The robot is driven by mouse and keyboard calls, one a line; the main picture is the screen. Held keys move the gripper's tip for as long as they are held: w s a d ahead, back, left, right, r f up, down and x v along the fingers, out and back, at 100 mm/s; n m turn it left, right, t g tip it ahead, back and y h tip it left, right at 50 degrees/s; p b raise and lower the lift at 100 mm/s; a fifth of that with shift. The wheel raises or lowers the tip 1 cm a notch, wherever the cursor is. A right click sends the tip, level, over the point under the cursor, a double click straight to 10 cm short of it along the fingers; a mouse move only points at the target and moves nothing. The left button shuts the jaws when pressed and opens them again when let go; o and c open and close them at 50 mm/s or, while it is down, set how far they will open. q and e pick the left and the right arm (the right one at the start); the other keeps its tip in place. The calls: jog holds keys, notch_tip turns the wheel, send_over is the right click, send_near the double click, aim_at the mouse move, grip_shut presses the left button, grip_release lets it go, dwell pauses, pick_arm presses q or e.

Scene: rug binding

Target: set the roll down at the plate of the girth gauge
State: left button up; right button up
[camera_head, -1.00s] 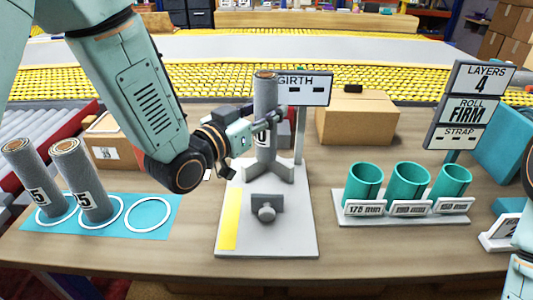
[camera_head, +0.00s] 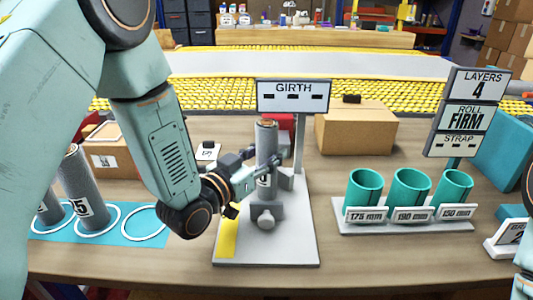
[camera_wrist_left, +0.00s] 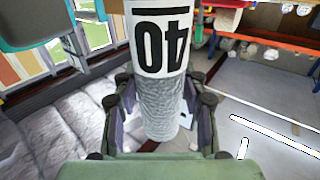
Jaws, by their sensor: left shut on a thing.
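My left gripper (camera_head: 264,168) is shut on a grey roll (camera_head: 266,136) with a brown core. The roll is upright between the arms of the grey V-shaped stop on the girth gauge. Its lower end is hidden behind the small clamp block (camera_head: 265,211), so I cannot tell whether it touches the light grey gauge plate (camera_head: 283,245). The left wrist view shows the roll (camera_wrist_left: 160,95) between the fingers, its 40 label upside down. The GIRTH sign (camera_head: 293,96) behind shows dashes. My right gripper is out of view.
Three teal cups (camera_head: 409,187) stand at right under the LAYERS sign (camera_head: 477,82). A cardboard box (camera_head: 356,133) is behind.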

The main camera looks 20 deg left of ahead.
pick_arm(q)
jog(key=o, duration=0.9)
jog(key=shift+w+a+f, duration=0.1)
jog(key=shift+w+f, duration=0.1)
jog(key=shift+c, duration=0.2)
jog(key=o, duration=0.3)
jog(key=shift+s, duration=0.1)
jog(key=shift+r, duration=0.1)
jog(key=p+v, duration=0.3)
jog(key=v, duration=0.9)
jog(key=shift+r, duration=0.15)
